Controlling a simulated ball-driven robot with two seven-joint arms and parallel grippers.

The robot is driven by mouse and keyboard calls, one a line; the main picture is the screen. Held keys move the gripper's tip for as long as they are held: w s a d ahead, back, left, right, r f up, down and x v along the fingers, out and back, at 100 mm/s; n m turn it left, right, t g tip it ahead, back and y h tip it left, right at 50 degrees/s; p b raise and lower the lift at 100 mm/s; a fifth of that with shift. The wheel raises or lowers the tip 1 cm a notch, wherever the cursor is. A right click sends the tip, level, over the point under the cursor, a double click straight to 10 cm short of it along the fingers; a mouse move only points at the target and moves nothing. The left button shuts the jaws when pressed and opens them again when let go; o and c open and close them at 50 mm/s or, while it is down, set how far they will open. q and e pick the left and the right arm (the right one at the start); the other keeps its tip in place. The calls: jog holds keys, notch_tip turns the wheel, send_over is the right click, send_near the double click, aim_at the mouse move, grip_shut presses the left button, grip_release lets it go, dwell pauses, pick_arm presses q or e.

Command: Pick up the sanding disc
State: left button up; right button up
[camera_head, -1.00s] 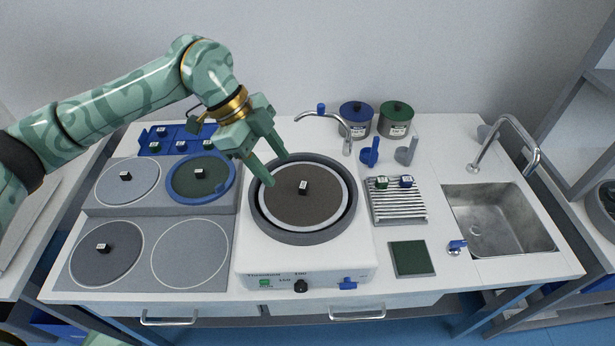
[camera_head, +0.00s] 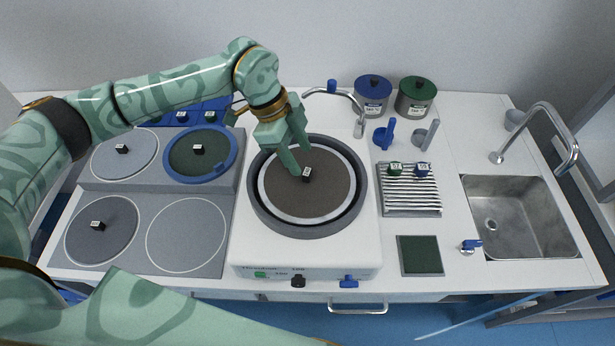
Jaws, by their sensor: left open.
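Several discs with small black labelled knobs are in view, and I cannot tell which one the task means. A brown-grey disc (camera_head: 325,195) lies on the round platen of the white polishing machine (camera_head: 245,240). Its small black cube knob (camera_head: 306,174) stands near its middle. My left gripper (camera_head: 301,169) is open, its green fingers pointing down over this disc close to the knob. I cannot tell whether the fingers touch anything. A dark green disc (camera_head: 183,158) in a blue ring and two grey discs (camera_head: 105,165) (camera_head: 88,240) lie on the grey board at left.
A bare circle (camera_head: 186,235) is on the board. A slatted rack (camera_head: 410,200) with two small cubes, a green square pad (camera_head: 419,256) and a sink (camera_head: 520,215) are at right. A curved tap (camera_head: 345,95), a blue-lidded jar (camera_head: 373,92) and a green-lidded jar (camera_head: 415,95) stand behind.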

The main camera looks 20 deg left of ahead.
aim_at(305, 171)
pick_arm(q)
jog(key=shift+d+f, duration=0.1)
jog(key=shift+f, duration=0.15)
jog(key=x, duration=0.3)
jog(key=b+x, duration=0.1)
jog(key=shift+f, duration=0.5)
grip_shut()
jog(key=shift+r, duration=0.2)
